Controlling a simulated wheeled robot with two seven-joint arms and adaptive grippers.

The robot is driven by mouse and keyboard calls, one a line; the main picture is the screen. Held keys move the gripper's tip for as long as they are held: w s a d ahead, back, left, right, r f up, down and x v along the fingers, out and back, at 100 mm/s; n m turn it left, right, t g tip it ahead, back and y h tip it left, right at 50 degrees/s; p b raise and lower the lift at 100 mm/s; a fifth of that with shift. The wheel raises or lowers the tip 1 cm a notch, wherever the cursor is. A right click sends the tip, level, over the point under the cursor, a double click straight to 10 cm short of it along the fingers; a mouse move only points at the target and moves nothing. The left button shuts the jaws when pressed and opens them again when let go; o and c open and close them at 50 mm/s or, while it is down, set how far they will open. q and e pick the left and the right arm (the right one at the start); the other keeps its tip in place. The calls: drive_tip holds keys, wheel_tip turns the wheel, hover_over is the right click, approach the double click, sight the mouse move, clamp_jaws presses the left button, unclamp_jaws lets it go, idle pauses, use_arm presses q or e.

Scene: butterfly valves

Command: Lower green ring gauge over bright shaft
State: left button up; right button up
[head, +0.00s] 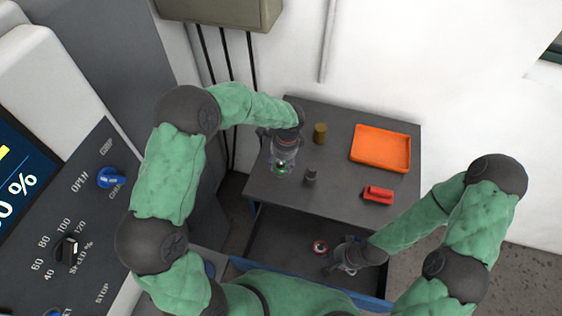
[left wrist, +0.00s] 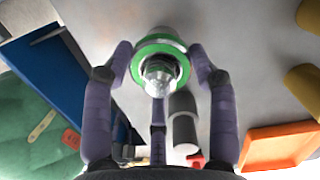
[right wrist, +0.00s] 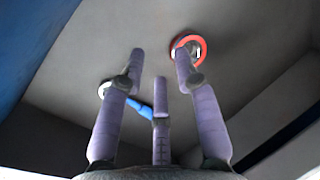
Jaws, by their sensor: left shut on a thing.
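The green ring gauge (left wrist: 160,48) is between the fingers of my left gripper (left wrist: 160,66), which is shut on it. In the head view the ring (head: 280,168) shows low at the fingertips of my left gripper (head: 282,158), at the table's left side. A bright metal shaft (left wrist: 160,75) shows in the middle of the ring, nearer the wrist camera, so the ring appears to be around it. How far down the ring sits, I cannot tell. My right gripper (right wrist: 160,70) is open and empty over the drawer, near a red ring (right wrist: 190,50).
The grey table (head: 345,190) bears a brass cylinder (head: 320,132), a dark grey cylinder (head: 311,175) close to my left gripper, an orange tray (head: 381,167) and a red block (head: 378,194). The open drawer (head: 280,232) below holds the red ring and a blue and white piece (right wrist: 140,107).

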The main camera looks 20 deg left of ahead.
sight(285, 165)
use_arm(q)
drive_tip(key=o, duration=1.5)
drive_tip(key=r, duration=0.4)
drive_tip(key=d+r, duration=0.1)
drive_tip(key=r, duration=0.7)
drive_tip(key=shift+w+d, duration=0.15)
drive_tip(key=shift+d, duration=0.05)
